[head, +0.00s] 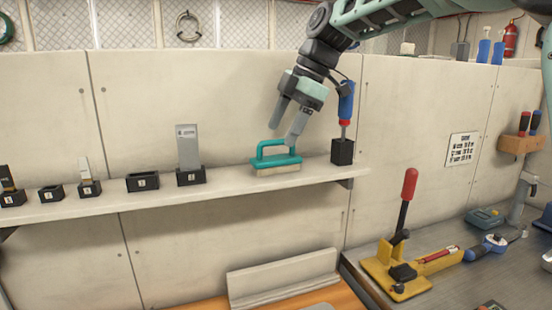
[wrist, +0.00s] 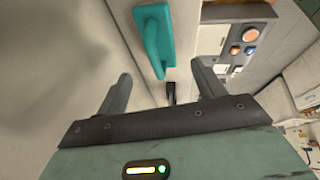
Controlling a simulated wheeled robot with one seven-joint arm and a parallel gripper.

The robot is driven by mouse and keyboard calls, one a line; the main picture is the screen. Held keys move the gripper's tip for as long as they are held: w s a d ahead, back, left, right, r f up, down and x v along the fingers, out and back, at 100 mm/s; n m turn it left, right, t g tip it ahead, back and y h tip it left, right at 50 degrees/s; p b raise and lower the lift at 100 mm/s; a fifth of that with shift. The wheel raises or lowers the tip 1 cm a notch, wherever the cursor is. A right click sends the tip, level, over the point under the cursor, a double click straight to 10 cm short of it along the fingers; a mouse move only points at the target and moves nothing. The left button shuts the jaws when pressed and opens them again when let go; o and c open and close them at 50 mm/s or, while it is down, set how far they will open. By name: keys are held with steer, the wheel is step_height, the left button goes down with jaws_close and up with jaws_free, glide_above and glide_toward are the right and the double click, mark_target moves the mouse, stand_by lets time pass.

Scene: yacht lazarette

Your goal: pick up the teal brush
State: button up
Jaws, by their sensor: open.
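The teal brush (head: 275,158) sits on the wall shelf, bristles down, with its handle loop on top. It also shows in the wrist view (wrist: 153,36), at the top, beyond the fingertips. My gripper (head: 287,126) is open and empty, just above the brush and slightly to its right in the head view. In the wrist view my gripper's two fingers (wrist: 162,85) are spread apart, with the brush handle ahead of the gap between them. I cannot tell whether a finger touches the brush.
The shelf (head: 220,193) holds a blue-handled tool in a black block (head: 342,151) close right of the brush. A grey plate in a black holder (head: 190,176) and several small black holders stand to the left. Below right, a bench carries a yellow tool with a red-gripped lever (head: 408,190).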

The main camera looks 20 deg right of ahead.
mark_target(269, 159)
steer(key=shift+p+x, duration=1)
steer(key=shift+x, duration=2.3)
steer(key=shift+s, duration=0.15)
steer(key=c, duration=1.1)
